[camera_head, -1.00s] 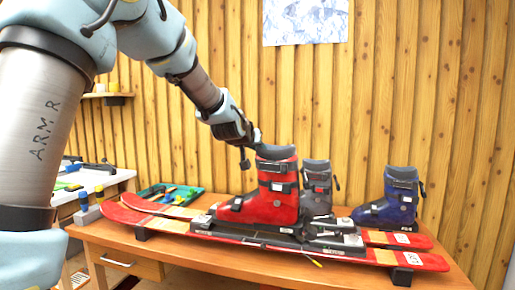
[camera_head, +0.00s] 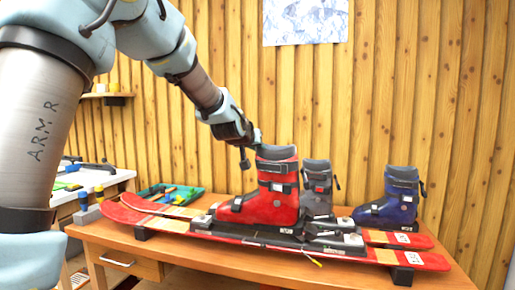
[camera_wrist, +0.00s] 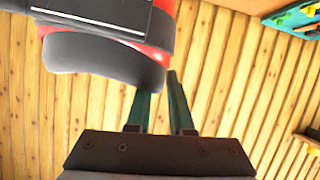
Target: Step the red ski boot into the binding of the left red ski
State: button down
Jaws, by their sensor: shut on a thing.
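The red ski boot (camera_head: 268,205) is upright, toe to the left, over the bindings of the red skis. It appears to be above the near red ski (camera_head: 345,252), between a toe piece (camera_head: 203,221) and a heel piece (camera_head: 325,228). I cannot tell whether its sole is seated. My gripper (camera_head: 257,138) is at the top of the boot cuff and is shut on it. In the wrist view, the gripper fingers (camera_wrist: 160,100) reach the dark cuff of the boot (camera_wrist: 105,60). The far red ski (camera_head: 415,240) lies behind.
A grey boot (camera_head: 317,188) stands close behind the red boot. A blue boot (camera_head: 392,205) stands to the right on the wooden bench (camera_head: 180,255). A teal tray (camera_head: 200,197) with tools lies at the back left. A wooden wall (camera_head: 350,100) is behind.

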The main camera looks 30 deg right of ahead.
jog(key=shift+f+b, duration=0.75)
jog(key=shift+f, duration=0.4)
jog(key=shift+f+b, duration=0.25)
jog(key=shift+b, duration=0.15)
jog(key=shift+r, duration=0.2)
jog(key=c, duration=1.1)
grip_release()
jog(key=shift+r, duration=0.1)
jog(key=o, duration=0.4)
jog(key=shift+o, duration=0.2)
jog(key=shift+f, duration=0.35)
jog(key=o, duration=0.4)
jog(key=shift+r, duration=0.1)
